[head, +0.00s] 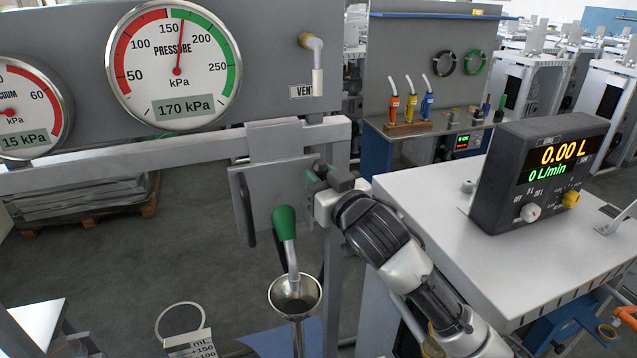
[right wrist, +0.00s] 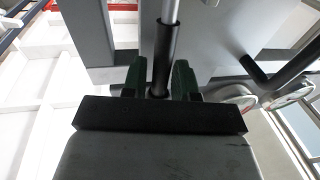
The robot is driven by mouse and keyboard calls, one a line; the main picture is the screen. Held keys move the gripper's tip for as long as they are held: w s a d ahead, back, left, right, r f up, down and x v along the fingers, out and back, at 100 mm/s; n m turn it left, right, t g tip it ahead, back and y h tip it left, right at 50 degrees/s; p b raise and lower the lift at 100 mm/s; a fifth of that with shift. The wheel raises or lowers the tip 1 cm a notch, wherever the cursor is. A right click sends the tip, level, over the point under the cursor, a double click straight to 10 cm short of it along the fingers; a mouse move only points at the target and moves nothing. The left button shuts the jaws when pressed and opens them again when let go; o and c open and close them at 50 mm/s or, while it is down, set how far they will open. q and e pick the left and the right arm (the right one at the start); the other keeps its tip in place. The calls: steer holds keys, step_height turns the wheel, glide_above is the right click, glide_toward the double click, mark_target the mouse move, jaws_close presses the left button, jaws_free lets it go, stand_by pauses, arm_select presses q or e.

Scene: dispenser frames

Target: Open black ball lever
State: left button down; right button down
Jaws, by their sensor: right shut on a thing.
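My right gripper (head: 318,178) reaches in from the lower right to the front of a grey valve panel (head: 262,190). In the right wrist view its dark green fingers (right wrist: 160,80) are shut around a rod with a metal shaft and a black sleeve (right wrist: 164,45), seemingly the black lever. In the head view this lever is hidden behind the gripper, and I see no ball end. A second black handle (head: 247,210) hangs at the panel's left side. A green-gripped lever (head: 285,222) stands just left of my gripper. My left gripper is not in view.
A metal funnel (head: 295,295) sits below the green grip. The pressure gauge (head: 174,65) reads 170 kPa. A white bench (head: 440,215) at the right carries a flow meter (head: 535,172) showing 0.00 L.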

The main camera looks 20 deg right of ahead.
steer(key=s+f+n+t+y+b, duration=0.2)
steer(key=t+b, duration=0.5)
steer(key=b, duration=1)
steer(key=s+n+y, duration=0.1)
steer(key=s+y, duration=0.1)
steer(key=s, duration=0.1)
steer(key=shift+s+d+f, duration=0.15)
steer(key=shift+s+f, duration=0.05)
steer(key=shift+s, duration=0.15)
steer(key=c, duration=1.1)
jaws_free()
steer(key=shift+c, duration=0.2)
steer(key=shift+s, duration=0.3)
steer(key=b+v, duration=0.3)
steer(key=v, duration=0.7)
steer(key=shift+s+d+f+b, duration=0.1)
steer(key=shift+s+f+b, duration=0.1)
steer(key=shift+f+b, duration=0.15)
